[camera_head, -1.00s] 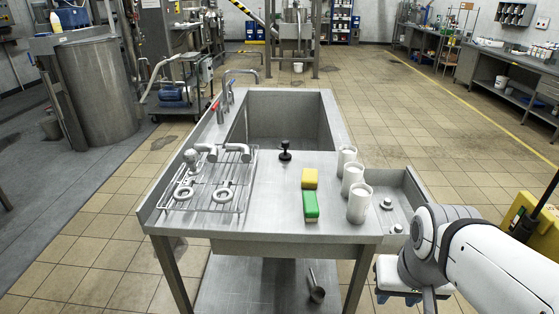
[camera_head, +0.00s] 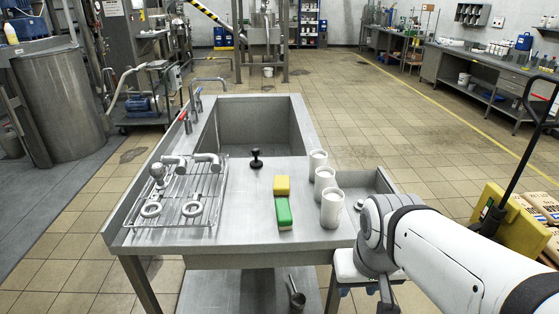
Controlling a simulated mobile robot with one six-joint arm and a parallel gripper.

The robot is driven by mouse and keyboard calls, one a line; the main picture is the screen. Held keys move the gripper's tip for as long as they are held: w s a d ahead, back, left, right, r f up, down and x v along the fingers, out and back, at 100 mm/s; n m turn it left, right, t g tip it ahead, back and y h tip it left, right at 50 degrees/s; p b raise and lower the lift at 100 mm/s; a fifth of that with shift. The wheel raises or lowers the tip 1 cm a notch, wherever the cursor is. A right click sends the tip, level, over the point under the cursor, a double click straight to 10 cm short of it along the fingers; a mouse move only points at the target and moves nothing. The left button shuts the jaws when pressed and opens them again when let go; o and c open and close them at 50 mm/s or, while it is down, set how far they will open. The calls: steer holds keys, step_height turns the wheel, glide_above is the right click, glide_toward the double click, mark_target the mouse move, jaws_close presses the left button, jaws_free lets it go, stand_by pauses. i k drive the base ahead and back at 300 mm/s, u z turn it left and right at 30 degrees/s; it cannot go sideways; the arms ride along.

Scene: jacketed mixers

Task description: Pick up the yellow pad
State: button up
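The yellow pad (camera_head: 281,185) lies flat on the steel sink table (camera_head: 250,238), right of the middle of its front deck. A green pad (camera_head: 284,213) with a paler underside lies just in front of it, close to it or touching. My arm comes in from the lower right, and its white links are beside the table's right end. The fingers of my gripper do not show, so I cannot see their opening. Nothing covers the yellow pad.
Several white cups, led by the front cup (camera_head: 332,208), stand right of the pads. A black-knobbed object (camera_head: 256,158) stands behind left. A wire rack (camera_head: 180,195) with pipe fittings is at left. The sink basin (camera_head: 252,120) is behind. A yellow cart (camera_head: 515,225) stands at right.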

mark_target(281, 183)
steer(key=i, duration=0.9)
steer(key=u, duration=0.05)
